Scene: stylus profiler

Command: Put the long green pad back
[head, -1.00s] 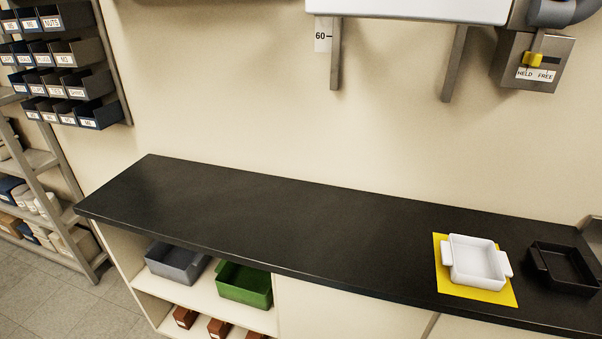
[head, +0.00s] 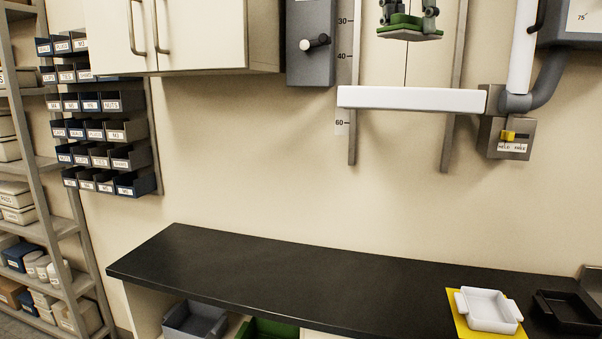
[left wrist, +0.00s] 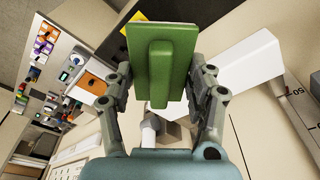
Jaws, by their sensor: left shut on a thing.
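The green pad (head: 410,32) shows at the top edge of the head view, above a white wall shelf (head: 410,98). It has a raised green bar handle and a pale underside. The pad is in the air, apart from the shelf as far as I can tell. My right gripper is in neither view.
A black bench (head: 290,275) runs below, mostly bare. A white tray (head: 488,312) on a yellow mat (head: 460,322) and a black tray (head: 568,312) stand at its right. A yellow lever (head: 508,135) sits at HELD. Upper cabinets (head: 200,35) hang at left.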

